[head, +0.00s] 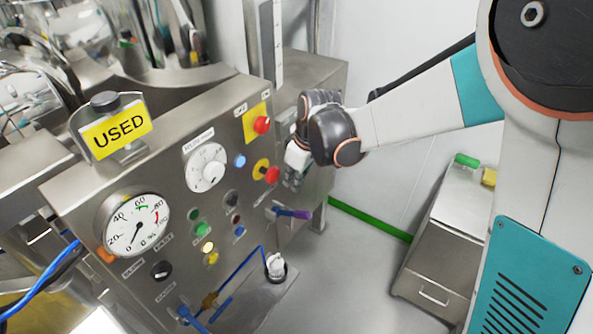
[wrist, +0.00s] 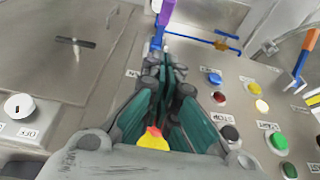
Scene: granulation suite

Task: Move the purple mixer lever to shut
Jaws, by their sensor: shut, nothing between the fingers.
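The purple mixer lever (head: 293,213) sticks out sideways to the right from the lower right of the steel control panel, on a blue stem. In the wrist view the purple lever (wrist: 167,12) is at the top edge, just beyond my fingertips. My gripper (head: 292,176) is in front of the panel's right side, above the lever in the head view. In the wrist view my gripper (wrist: 164,64) has its teal and dark fingers together with nothing between them. The fingers look apart from the lever, though the exact gap is hard to judge.
The panel (head: 150,205) carries a round gauge (head: 137,224), a white dial (head: 206,167), red stop buttons (head: 271,174) and several small lamps. A yellow USED sign (head: 118,132) stands on top. A steel cabinet (head: 445,245) stands right.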

